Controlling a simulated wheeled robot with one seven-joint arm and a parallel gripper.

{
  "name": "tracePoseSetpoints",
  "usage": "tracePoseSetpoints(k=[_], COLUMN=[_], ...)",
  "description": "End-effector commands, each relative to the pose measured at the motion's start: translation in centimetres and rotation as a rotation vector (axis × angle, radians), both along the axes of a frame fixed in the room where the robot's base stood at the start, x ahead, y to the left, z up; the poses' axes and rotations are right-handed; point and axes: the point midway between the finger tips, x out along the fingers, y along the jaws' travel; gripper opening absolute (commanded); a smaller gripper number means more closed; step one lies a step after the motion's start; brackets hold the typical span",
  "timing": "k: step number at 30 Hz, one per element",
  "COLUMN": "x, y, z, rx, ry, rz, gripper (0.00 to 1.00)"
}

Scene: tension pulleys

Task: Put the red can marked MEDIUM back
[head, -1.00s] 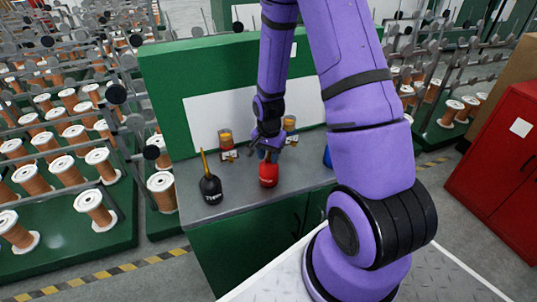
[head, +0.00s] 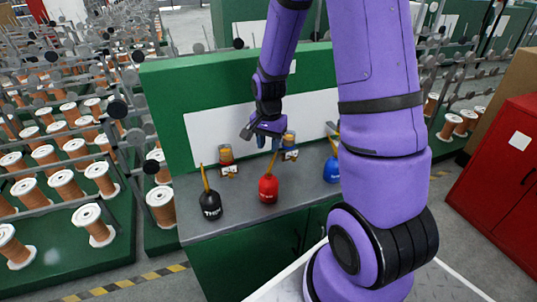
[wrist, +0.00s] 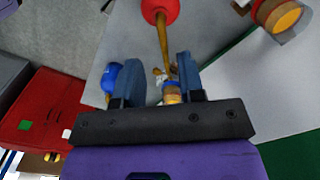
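A black can (head: 209,204) stands left of the red one, and a blue can (head: 331,168) stands right, partly behind my arm. Two orange-filled jars, left (head: 225,154) and right (head: 290,141), stand near the white back panel (head: 203,134). Spool racks flank the bench.

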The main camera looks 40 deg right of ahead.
Motion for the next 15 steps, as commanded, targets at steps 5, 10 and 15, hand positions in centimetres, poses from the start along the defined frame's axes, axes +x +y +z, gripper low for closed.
tracePoseSetpoints(k=[5, 10, 15], x=[0.0, -0.2, -1.4], y=[0.0, 0.5, 2.2], z=[1.4, 3.6, 8.6], rx=[0.0, -0.007, -0.029], ry=[-0.001, -0.024, -0.086], rz=[0.001, 0.046, 0.18], gripper=[0.36, 0.36, 0.36])
